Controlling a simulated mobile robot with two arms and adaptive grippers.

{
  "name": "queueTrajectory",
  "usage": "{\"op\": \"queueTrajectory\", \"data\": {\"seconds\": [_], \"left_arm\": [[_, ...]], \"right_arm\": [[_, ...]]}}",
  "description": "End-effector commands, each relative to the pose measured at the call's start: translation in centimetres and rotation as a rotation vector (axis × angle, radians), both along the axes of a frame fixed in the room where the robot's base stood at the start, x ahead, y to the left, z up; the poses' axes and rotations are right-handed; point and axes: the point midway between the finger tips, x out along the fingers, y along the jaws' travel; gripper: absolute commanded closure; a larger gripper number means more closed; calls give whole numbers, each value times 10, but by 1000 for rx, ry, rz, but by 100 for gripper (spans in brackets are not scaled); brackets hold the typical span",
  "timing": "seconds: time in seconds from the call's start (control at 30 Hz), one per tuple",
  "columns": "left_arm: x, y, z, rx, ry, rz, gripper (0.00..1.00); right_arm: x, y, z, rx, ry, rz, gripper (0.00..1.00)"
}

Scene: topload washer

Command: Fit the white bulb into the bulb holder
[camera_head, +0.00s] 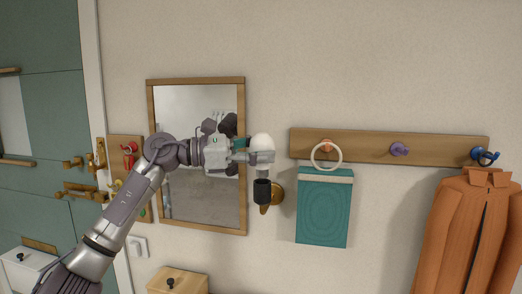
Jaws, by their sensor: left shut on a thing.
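The white bulb (262,142) is upright between the fingers of my left gripper (262,157), which is shut on it. The bulb's rounded white top shows above the fingers. The black bulb holder (262,190) is on a brass wall mount (277,193), directly below the bulb in the picture. My right gripper is not in view.
A wood-framed mirror (240,200) hangs behind my left arm. To the right, a wooden hook rail (450,150) holds a teal bag (323,212) and an orange coat (462,235). Small cabinets (182,279) stand below. Bare wall surrounds the holder's underside.

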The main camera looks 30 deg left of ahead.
Motion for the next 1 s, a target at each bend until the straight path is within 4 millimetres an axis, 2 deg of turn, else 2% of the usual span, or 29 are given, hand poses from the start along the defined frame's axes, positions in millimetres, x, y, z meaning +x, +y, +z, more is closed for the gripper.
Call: {"op": "queueTrajectory", "data": {"seconds": [0.27, 1.0], "left_arm": [[0, 0, -1, -1, -1, 1, 81], [0, 0, -19, 0, 0, 0, 81]], "right_arm": [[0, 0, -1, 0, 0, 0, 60], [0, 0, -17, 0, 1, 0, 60]]}}
